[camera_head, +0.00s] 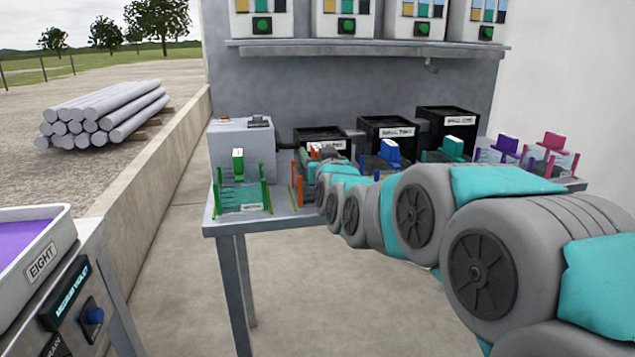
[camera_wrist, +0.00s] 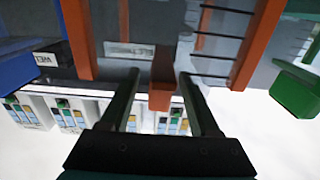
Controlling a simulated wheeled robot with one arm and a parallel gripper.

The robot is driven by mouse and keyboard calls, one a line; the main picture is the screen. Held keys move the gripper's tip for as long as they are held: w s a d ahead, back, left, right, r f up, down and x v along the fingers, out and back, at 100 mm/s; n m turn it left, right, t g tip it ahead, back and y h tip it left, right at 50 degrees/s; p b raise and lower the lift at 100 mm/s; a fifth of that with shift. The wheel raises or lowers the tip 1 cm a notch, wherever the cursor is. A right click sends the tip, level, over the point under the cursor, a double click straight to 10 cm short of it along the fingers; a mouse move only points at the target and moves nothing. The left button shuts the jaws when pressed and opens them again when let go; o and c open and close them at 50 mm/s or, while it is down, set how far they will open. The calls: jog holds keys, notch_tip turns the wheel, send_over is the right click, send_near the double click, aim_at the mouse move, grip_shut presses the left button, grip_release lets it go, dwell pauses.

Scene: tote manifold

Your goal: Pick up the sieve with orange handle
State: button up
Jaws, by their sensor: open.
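The orange handle (camera_wrist: 161,82) of the sieve shows in the wrist view, between the two fingers of my gripper (camera_wrist: 159,78). The fingers are open, with a visible gap on each side of the handle. Orange uprights (camera_wrist: 78,40) of its rack stand to either side. In the head view, the orange rack (camera_head: 298,186) is on the table, and my arm's end hides most of it and the sieve. I cannot tell how the rest of the sieve sits.
Similar stands with a green (camera_head: 238,165), a blue (camera_head: 390,151) and a purple item (camera_head: 507,147) line the table (camera_head: 222,228). Black bins (camera_head: 386,130) stand behind them. In the wrist view, a green block (camera_wrist: 296,97) is at the right.

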grip_shut()
dwell(0.4)
dwell(0.9)
